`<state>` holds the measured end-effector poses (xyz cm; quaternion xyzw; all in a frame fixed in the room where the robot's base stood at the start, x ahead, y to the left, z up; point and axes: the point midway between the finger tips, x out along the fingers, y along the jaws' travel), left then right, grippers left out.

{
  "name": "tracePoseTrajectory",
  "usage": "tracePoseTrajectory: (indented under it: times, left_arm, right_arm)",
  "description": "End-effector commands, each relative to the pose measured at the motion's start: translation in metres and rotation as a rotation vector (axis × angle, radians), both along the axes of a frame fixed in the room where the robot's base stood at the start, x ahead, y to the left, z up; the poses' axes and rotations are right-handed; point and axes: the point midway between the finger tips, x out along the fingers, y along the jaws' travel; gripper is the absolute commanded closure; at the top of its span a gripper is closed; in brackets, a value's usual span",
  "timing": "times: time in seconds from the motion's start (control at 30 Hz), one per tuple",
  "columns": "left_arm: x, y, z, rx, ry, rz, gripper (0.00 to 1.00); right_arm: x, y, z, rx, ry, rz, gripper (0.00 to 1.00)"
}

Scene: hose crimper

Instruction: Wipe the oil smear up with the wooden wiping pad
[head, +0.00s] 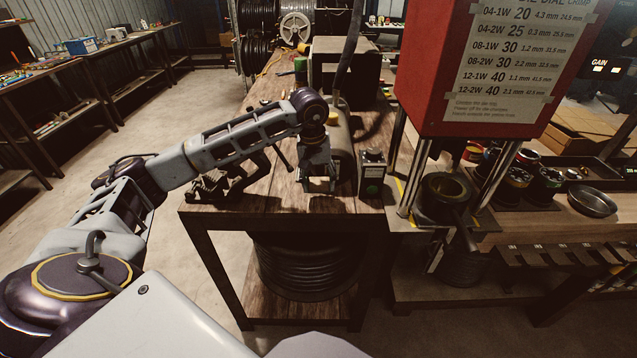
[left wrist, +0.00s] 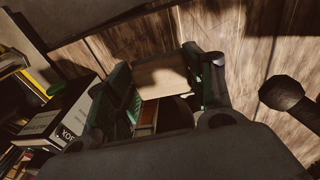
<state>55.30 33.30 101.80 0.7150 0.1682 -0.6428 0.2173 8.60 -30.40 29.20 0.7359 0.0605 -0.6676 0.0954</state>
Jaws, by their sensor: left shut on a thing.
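My left gripper (head: 319,186) points down over the wooden bench top (head: 285,197), near its front edge. In the left wrist view its green-padded fingers (left wrist: 163,82) are shut on a pale wooden block, the wiping pad (left wrist: 160,76). The pad is low over the planks; I cannot tell whether it touches them. In the head view the gripper hides most of the pad. I cannot make out the oil smear in either view; the gripper or shadow may cover it. My right gripper is not in view.
A small control box (head: 371,174) with a green button stands just right of the gripper. A dark vise (head: 222,184) is to the left, and a cylinder (head: 341,135) lies behind. The red crimper (head: 440,70) rises at the right. Hose coils (head: 300,265) sit under the bench.

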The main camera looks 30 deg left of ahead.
Motion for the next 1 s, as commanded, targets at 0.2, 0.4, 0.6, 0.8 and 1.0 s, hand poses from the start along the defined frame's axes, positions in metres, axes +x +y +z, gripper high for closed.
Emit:
tracePoseTrajectory:
  times: [0.2,0.4,0.6,0.8,1.0]
  left_arm:
    - [0.000,0.000,0.015,0.000,-0.001,0.000,0.94]
    - [0.000,0.000,0.027,0.000,-0.001,0.000,0.94]
    - [0.000,0.000,0.039,0.000,-0.001,0.000,0.94]
    - [0.000,0.000,0.043,-0.001,-0.001,0.000,0.94]
    - [0.000,0.000,0.042,-0.001,-0.001,0.000,0.94]
  right_arm:
    - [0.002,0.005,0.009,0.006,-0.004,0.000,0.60]
    - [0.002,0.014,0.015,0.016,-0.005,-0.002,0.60]
    - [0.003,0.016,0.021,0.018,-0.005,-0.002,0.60]
    - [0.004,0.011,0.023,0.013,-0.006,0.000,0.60]
    - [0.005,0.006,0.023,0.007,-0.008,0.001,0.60]
